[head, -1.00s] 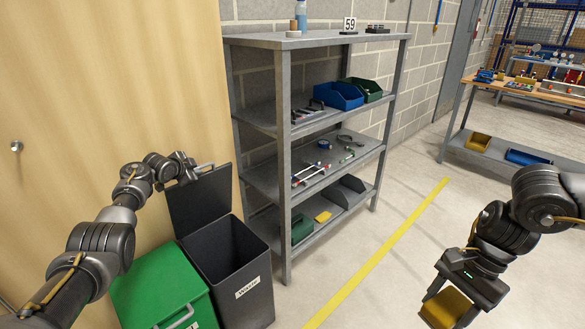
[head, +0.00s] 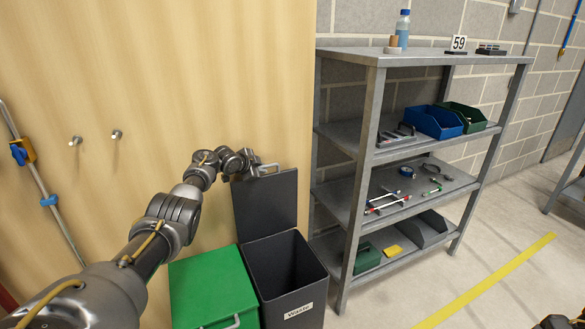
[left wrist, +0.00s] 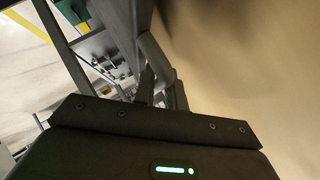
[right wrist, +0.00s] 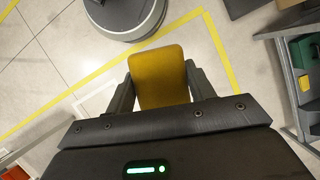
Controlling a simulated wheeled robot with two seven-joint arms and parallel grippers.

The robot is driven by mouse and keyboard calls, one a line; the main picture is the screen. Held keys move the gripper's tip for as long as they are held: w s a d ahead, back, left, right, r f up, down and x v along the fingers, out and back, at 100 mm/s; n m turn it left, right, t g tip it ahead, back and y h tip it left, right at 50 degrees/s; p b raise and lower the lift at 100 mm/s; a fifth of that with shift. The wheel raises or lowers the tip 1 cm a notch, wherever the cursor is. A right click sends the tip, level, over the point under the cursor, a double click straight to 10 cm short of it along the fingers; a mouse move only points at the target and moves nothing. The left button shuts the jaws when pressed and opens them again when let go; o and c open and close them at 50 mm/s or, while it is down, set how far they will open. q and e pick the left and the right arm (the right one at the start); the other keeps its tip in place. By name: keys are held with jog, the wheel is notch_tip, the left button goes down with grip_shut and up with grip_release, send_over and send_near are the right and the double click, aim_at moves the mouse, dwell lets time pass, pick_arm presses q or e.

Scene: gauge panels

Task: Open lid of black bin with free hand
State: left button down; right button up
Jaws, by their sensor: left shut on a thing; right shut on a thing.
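The black bin (head: 284,272) with a white label stands beside a green-lidded bin (head: 210,288). Its black lid (head: 266,208) is raised nearly upright at the back, against the wooden wall, and the dark inside shows. My left gripper (head: 262,169) is at the lid's top edge, shut on the lid's handle. The grey handle bar (left wrist: 156,58) shows between its fingers in the left wrist view. My right gripper (right wrist: 159,82) is shut on a yellow object (right wrist: 158,70) over open floor. Only a dark bit of that arm shows in the head view.
A grey metal shelf (head: 362,190) with blue and green trays and loose tools stands just right of the bin. Wall pegs (head: 116,134) are on the wooden wall. Clear floor with a yellow line (head: 500,282) lies to the right. A round grey base (right wrist: 124,14) shows in the right wrist view.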

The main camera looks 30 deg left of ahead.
pick_arm(q)
jog(key=c, duration=1.8)
grip_release()
jog(key=shift+w+d, duration=0.15)
jog(key=shift+d, duration=0.1)
jog(key=o, duration=0.3)
pick_arm(e)
jog(key=shift+w+d+f, duration=0.1)
jog(key=shift+w+d, duration=0.05)
pick_arm(q)
jog(key=shift+o, duration=0.2)
jog(key=shift+a, duration=0.3)
jog(key=shift+s+r, duration=0.25)
jog(key=shift+s, duration=0.2)
pick_arm(e)
jog(key=shift+r, duration=0.25)
jog(key=shift+r+p, duration=0.7)
jog(key=shift+p, duration=0.25)
pick_arm(q)
jog(key=v, duration=1.1)
jog(key=shift+d, duration=0.1)
